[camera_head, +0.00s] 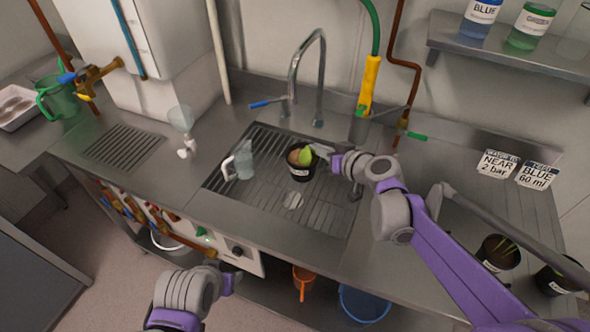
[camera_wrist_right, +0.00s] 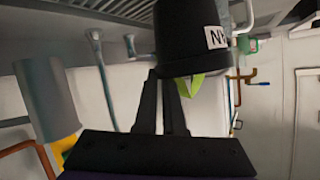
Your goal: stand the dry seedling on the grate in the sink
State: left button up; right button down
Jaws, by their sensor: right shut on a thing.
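A black pot with a pale label (camera_head: 300,174) holds a seedling with a yellow-green leaf (camera_head: 306,156). My right gripper (camera_head: 325,152) is shut on this pot, coming from its right side. The pot is over the grate (camera_head: 325,210) in the sink; I cannot tell whether its base touches the bars. In the right wrist view the pot (camera_wrist_right: 190,32) shows at the top beyond the fingers (camera_wrist_right: 160,105), with a leaf (camera_wrist_right: 195,85) beside them. My left gripper (camera_head: 232,283) is low in front of the counter, empty, its opening unclear.
A clear jug (camera_head: 243,160) stands on the grate left of the pot. The faucet (camera_head: 300,70) rises behind, with a yellow-handled hose (camera_head: 369,85) to its right. Two other potted seedlings (camera_head: 497,253) (camera_head: 556,281) stand at the counter's right. The grate's front is clear.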

jog(key=f, duration=0.6)
jog(key=f+b, duration=0.1)
jog(key=f, duration=0.1)
jog(key=shift+s+d+f, duration=0.1)
jog(key=shift+d+f, duration=0.15)
jog(key=shift+f, duration=0.15)
jog(key=c, duration=1)
grip_release()
jog(key=v, duration=1.2)
jog(key=s+f+g+h, duration=0.1)
jog(key=s, duration=0.3)
jog(key=s+d+f+m+g+h, duration=0.1)
jog(key=s, duration=0.3)
jog(key=s+f+g+h, duration=0.1)
jog(key=s, duration=0.3)
jog(key=shift+s+d+f+m+h, duration=0.3)
jog(key=shift+s+d+m+h, duration=0.05)
jog(key=shift+m+h, duration=0.05)
jog(key=s+d+f+m+h, duration=0.1)
jog(key=s+d, duration=0.1)
jog(key=s, duration=0.1)
jog(key=s+d+f+m+g+h, duration=0.1)
jog(key=s+d+h, duration=0.1)
jog(key=s+d, duration=0.1)
jog(key=s+d+f+m+h, duration=0.1)
jog(key=s+d, duration=0.1)
jog(key=s, duration=0.2)
jog(key=shift+d+f+g+h, duration=0.1)
jog(key=shift+d+g+h, duration=0.05)
jog(key=shift+g+h, duration=0.25)
